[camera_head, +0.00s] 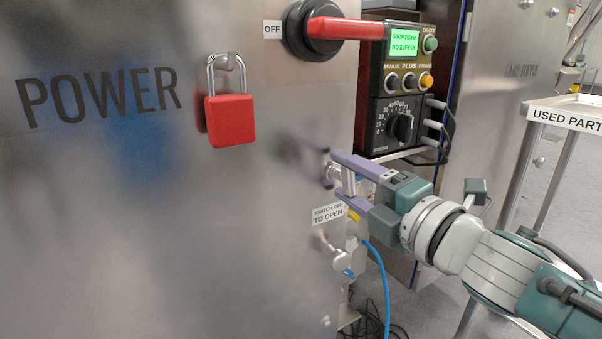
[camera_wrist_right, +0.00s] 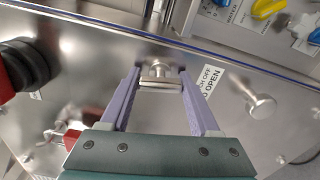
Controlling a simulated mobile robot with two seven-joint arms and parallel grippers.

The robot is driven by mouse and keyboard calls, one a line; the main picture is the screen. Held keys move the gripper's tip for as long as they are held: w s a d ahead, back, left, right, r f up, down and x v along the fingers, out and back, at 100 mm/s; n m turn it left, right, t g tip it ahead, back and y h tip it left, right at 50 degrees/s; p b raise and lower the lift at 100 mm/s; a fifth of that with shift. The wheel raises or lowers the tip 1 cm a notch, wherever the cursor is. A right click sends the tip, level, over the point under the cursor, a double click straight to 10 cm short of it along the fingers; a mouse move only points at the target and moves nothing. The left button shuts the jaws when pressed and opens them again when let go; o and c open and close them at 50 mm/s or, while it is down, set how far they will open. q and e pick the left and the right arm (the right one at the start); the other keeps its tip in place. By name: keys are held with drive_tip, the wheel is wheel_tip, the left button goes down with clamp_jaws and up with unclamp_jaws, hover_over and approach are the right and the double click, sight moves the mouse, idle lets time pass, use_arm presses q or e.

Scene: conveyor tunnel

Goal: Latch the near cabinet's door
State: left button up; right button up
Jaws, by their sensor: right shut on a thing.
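The near cabinet's steel door (camera_head: 110,215), marked POWER, fills the left of the head view and looks closed. A metal latch handle (camera_wrist_right: 158,82) sits near its right edge, with its crossbar between my right gripper's purple fingers. My right gripper (camera_head: 347,178) comes in from the right and is shut on this handle; the fingers partly hide it in the head view. The wrist view shows the same hold, with the fingers on either side of the bar. The latch's exact turn is hard to tell. My left gripper is not in view.
A red switch handle (camera_head: 345,28) points right above; a red padlock (camera_head: 230,118) hangs at left. A control box (camera_head: 398,85) with cables stands behind my gripper. A second knob (camera_head: 331,252) and blue hose (camera_head: 382,285) are below. A used-parts cart (camera_head: 565,118) is at right.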

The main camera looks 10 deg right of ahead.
drive_tip(key=shift+m, duration=1)
drive_tip(key=o, duration=1.4)
drive_tip(key=shift+c, duration=0.2)
drive_tip(key=shift+s+d+p, duration=0.15)
drive_tip(key=shift+s+p, duration=0.3)
drive_tip(key=shift+p, duration=0.1)
drive_tip(key=p+v, duration=0.2)
drive_tip(key=v, duration=0.7)
